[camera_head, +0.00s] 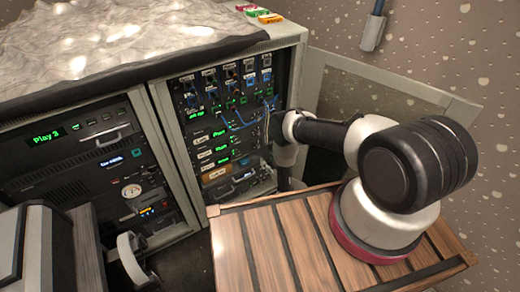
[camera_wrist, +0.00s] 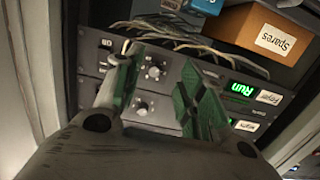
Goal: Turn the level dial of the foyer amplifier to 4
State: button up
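In the wrist view, the foyer amplifier (camera_wrist: 110,68) is a dark rack unit with a green lit display and a white label that seems to read Foyer. Its round level dial (camera_wrist: 153,73) shows in the gap between my fingers; the pointer's number is too small to read. My gripper (camera_wrist: 158,80) is open, with green fingertips on either side of the dial. I cannot tell whether they touch it. In the head view, my arm reaches into the open rack (camera_head: 299,70), and the gripper is mostly hidden there.
Another unit with a dial (camera_wrist: 140,107) sits directly beside the foyer amplifier, partly behind my fingers. Pale cables and an orange Spares box (camera_wrist: 262,38) lie beyond it. A slatted wooden top (camera_head: 262,245) is in front.

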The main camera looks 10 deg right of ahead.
aim_at(259, 147)
jog(key=shift+t, duration=0.6)
jog(key=w, duration=0.2)
jog(key=w+a+r, duration=0.1)
jog(key=w, duration=0.2)
jog(key=w+a+r, duration=0.1)
jog(key=w, duration=0.1)
jog(key=shift+w+a+r, duration=0.2)
jog(key=shift+w, duration=0.05)
jog(key=shift+c, duration=0.5)
grip_shut()
